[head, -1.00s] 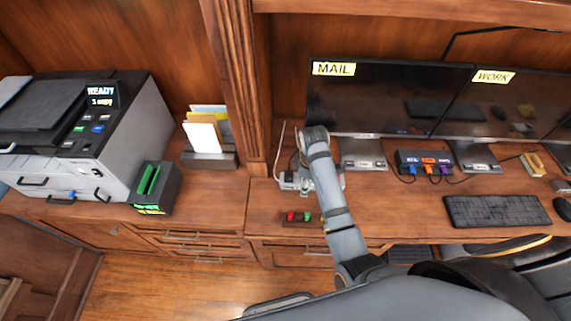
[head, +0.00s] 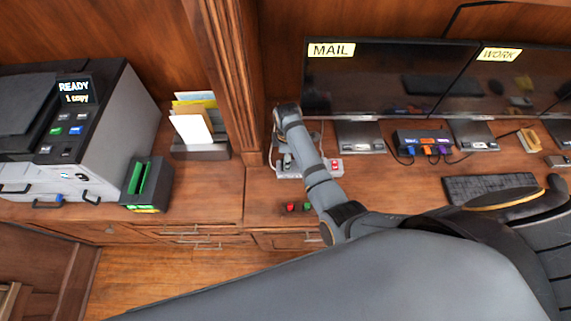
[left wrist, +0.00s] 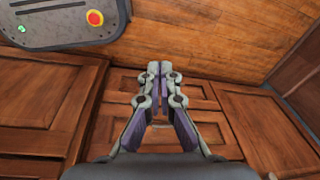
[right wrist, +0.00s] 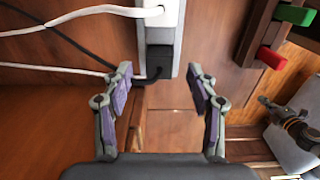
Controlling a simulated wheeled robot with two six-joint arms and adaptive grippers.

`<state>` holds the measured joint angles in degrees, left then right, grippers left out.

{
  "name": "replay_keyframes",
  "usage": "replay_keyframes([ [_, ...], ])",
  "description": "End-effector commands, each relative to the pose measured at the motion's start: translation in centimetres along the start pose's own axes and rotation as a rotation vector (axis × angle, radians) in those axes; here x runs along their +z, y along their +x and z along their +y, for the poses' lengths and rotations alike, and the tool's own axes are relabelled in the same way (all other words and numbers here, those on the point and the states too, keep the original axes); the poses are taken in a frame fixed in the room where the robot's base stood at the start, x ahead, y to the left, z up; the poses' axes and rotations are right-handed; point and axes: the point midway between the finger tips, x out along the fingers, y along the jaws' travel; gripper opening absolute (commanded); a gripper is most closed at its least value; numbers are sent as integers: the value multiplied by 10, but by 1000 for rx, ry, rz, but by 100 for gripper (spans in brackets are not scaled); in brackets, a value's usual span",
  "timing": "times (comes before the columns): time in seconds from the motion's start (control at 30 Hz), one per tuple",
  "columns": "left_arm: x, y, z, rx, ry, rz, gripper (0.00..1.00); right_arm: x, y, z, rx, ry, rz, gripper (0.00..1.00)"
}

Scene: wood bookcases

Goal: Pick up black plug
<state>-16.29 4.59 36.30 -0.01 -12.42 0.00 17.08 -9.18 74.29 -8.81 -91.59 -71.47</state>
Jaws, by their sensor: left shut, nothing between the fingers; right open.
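The black plug (right wrist: 159,60) sits in a light grey power strip (right wrist: 174,38) in the right wrist view, with a black cord curving off to the left. My right gripper (right wrist: 160,78) is open, its fingertips on either side of the plug in the picture with gaps to both; I cannot tell the depth between them. In the head view the power strip (head: 334,168) lies on the desk, partly hidden by my right arm, and the plug cannot be made out. My left gripper (left wrist: 158,68) is shut and empty, above wooden cabinet fronts.
A white plug (right wrist: 160,12) sits in the strip beside the black one, with white cables to the left.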

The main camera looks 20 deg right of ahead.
Motion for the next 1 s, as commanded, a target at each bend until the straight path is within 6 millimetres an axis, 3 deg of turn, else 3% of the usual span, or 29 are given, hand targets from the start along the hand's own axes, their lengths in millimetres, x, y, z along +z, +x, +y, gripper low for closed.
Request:
replay_keyframes([
  [0.07,-4,-4,-1,0,0,4,0,-4,10,2,-2,-2,0,58],
  [0.2,11,-5,0,0,1,-18,0,-5,30,2,-2,0,0,58],
  [0.33,28,-6,0,1,2,-44,0,-5,35,2,1,0,1,58],
  [0.47,31,-6,0,1,2,-49,0,-5,35,2,0,0,1,58],
  [0.9,16,-5,0,0,1,-25,0,-5,35,2,0,0,1,0],
  [1.0,16,-5,0,0,1,-26,0,-5,35,2,0,0,1,0],
])
